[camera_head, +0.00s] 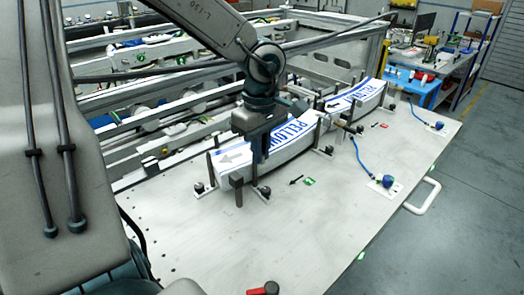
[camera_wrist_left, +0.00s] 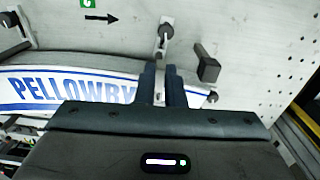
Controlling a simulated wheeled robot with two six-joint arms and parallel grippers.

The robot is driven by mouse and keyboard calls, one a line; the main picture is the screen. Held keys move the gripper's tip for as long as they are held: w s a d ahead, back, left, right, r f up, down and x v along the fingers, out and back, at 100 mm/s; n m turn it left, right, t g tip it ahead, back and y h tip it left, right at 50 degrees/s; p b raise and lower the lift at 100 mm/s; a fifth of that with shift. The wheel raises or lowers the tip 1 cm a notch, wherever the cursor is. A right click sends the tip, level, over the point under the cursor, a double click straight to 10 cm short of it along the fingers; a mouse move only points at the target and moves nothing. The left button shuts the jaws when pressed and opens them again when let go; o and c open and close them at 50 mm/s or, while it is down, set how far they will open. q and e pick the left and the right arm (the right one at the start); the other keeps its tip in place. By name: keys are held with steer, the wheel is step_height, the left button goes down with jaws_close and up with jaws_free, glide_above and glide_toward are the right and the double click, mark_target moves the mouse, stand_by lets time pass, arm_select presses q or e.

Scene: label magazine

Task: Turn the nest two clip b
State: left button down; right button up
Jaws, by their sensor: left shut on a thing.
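A curved stack of white labels with blue PELLOWBY print lies in the near nest (camera_head: 215,172), beside a green number tag (camera_head: 309,181) and black arrow. The stack also shows in the left wrist view (camera_wrist_left: 60,88). My left gripper (camera_head: 261,158) points down at the stack's near edge. Its fingers (camera_wrist_left: 163,72) are shut on a clip there, mostly hidden between them. That clip's bracket with a black knob (camera_wrist_left: 167,32) shows just beyond the fingertips, and the knob also shows in the head view (camera_head: 264,191). I cannot read a clip letter. My right gripper is not in view.
A dark post (camera_head: 236,188) stands close left of the gripper; it also shows in the left wrist view (camera_wrist_left: 207,66). A second label stack (camera_head: 362,92) lies farther right. Blue-knobbed fittings (camera_head: 387,181) sit near the right edge. The near tabletop (camera_head: 270,235) is mostly clear.

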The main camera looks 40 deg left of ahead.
arm_select(q)
steer(key=shift+s+m, duration=0.2)
steer(key=shift+m, duration=0.6)
steer(key=c, duration=1.5)
jaws_free()
